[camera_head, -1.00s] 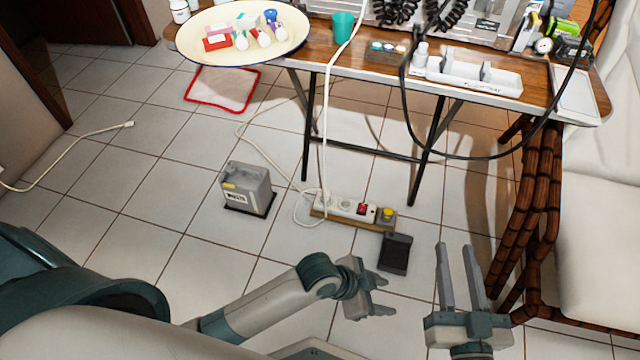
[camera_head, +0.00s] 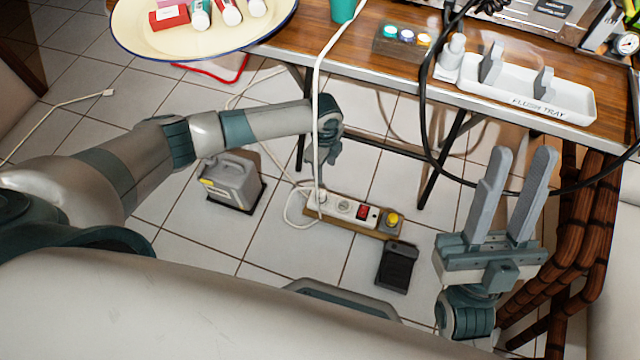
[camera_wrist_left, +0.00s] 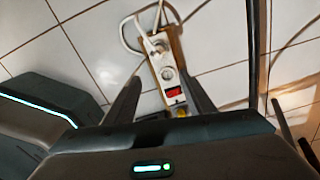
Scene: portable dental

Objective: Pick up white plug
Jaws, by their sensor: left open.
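A white plug (camera_head: 108,93) is at the end of a white cable on the tiled floor at the far left. The strip also shows in the left wrist view (camera_wrist_left: 164,66), lying between and beyond the finger tips. My left gripper (camera_head: 322,158) hangs above and behind the strip's left end, pointing down, empty; its fingers show apart in the left wrist view (camera_wrist_left: 162,92). My right gripper (camera_head: 518,185) is open and empty, fingers up, at the right.
A wooden table (camera_head: 390,70) with a plate (camera_head: 140,38) and a flush tray (camera_head: 530,98) stands behind. A white cord (camera_head: 316,100) hangs close to my left gripper. A grey box (camera_head: 232,180) and a black pedal (camera_head: 397,267) lie on the floor. A wicker chair is at right.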

